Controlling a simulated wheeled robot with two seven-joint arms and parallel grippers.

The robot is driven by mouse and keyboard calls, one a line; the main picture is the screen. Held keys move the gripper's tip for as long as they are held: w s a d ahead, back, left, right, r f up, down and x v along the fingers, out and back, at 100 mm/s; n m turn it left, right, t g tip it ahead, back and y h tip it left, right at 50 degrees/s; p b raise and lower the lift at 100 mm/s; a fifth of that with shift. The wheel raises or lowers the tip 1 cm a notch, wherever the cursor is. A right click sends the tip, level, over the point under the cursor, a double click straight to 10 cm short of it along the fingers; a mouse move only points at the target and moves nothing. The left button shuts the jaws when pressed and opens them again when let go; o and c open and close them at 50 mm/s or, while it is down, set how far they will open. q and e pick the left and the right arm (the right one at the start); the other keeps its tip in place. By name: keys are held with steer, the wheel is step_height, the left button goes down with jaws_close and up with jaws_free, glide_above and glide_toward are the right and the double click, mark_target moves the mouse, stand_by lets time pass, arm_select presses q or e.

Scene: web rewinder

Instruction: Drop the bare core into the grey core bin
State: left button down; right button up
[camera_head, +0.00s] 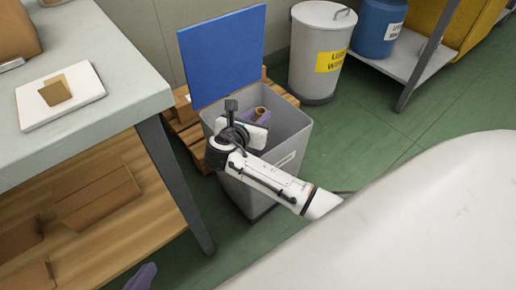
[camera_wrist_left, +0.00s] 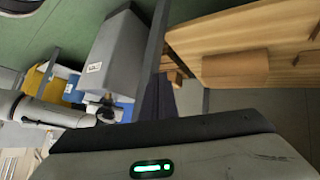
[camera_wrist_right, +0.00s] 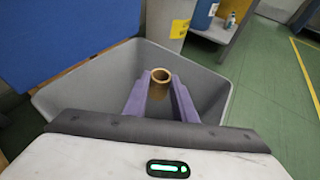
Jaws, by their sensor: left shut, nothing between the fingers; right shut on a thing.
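The bare core (camera_wrist_right: 160,84), a short brown cardboard tube, is between the purple fingers of my right gripper (camera_wrist_right: 158,95). It is held upright, its open end facing up in the right wrist view, and its top shows in the head view (camera_head: 261,111). The grey core bin (camera_head: 264,181) stands open, and my right gripper (camera_head: 256,118) with the core is over its mouth. The bin also shows in the left wrist view (camera_wrist_left: 116,50). My left gripper (camera_head: 143,276) is shut and empty beside the workbench; its dark fingers show in its wrist view (camera_wrist_left: 158,97).
A blue panel (camera_head: 222,55) stands upright behind the bin. A wooden pallet (camera_head: 197,133) lies behind it. A white lidded drum (camera_head: 318,55) and a blue container (camera_head: 378,27) are farther back. The workbench (camera_head: 75,120) is at left. Green floor is free right of the bin.

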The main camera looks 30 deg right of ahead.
steer(key=o, duration=1.1)
steer(key=shift+s+a+r, duration=0.15)
steer(key=shift+a+r, duration=0.05)
steer(key=shift+a, duration=0.05)
arm_select(q)
steer(key=shift+s+a+f+y+p, duration=0.35)
steer(key=shift+a+p, duration=0.3)
steer(key=shift+p, duration=0.55)
steer(key=shift+s+a+f+y+p, duration=0.15)
steer(key=shift+a+f+y+p, duration=0.35)
steer(key=shift+p, duration=0.7)
arm_select(e)
steer(key=shift+v, duration=4.85)
arm_select(q)
steer(key=shift+a, duration=0.15)
arm_select(e)
steer(key=shift+s+d+f, duration=0.1)
